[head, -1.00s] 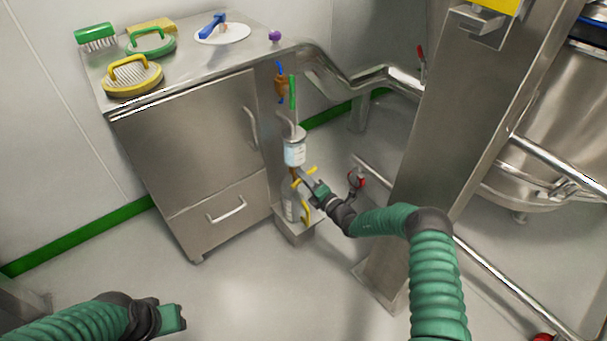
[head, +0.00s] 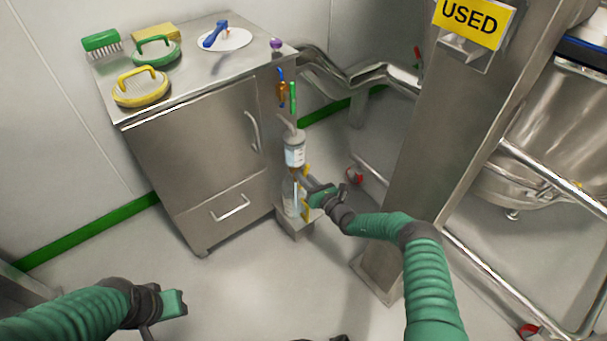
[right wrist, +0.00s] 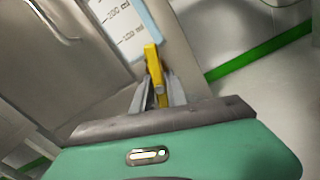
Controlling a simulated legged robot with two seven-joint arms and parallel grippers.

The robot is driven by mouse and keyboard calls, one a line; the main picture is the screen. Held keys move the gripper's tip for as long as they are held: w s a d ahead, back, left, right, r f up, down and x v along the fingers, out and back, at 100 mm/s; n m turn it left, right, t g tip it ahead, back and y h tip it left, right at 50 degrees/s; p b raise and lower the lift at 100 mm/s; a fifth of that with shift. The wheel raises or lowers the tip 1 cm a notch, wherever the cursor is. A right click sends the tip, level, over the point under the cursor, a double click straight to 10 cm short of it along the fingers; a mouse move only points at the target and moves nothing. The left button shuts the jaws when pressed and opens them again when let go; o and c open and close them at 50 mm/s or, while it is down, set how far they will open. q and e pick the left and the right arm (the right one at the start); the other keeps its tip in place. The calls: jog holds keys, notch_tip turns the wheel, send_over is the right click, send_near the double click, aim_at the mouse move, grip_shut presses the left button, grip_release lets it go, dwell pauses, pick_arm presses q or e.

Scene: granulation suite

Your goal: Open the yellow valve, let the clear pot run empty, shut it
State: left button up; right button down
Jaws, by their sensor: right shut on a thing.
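The clear pot (head: 294,152), with a pale label, hangs beside the steel cabinet; its level is too small to read. The wrist view shows its graduated wall (right wrist: 118,22). The yellow valve handle (head: 307,170) is just below the pot. My right gripper (head: 302,179) is shut on this handle, which stands upright between the fingers in the wrist view (right wrist: 153,62). A clear bottle (head: 290,197) stands below the valve; I cannot tell if liquid flows into it. My left gripper (head: 174,303) is away at lower left, empty, its jaws unclear.
Brushes and a white disc (head: 235,39) lie on the steel cabinet top (head: 190,66). Green and blue-orange valves (head: 282,90) sit above the pot. Floor in front is clear.

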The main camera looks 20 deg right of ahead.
jog(key=shift+s+d+f+n+p, duration=0.15)
jog(key=shift+n+p, duration=0.1)
jog(key=shift+n, duration=0.35)
jog(key=shift+w+a+f+n+p, duration=0.1)
jog(key=shift+n+p, duration=0.15)
jog(key=shift+n, duration=0.35)
jog(key=c, duration=1.3)
grip_release()
jog(key=shift+d, duration=0.1)
jog(key=shift+r, duration=0.1)
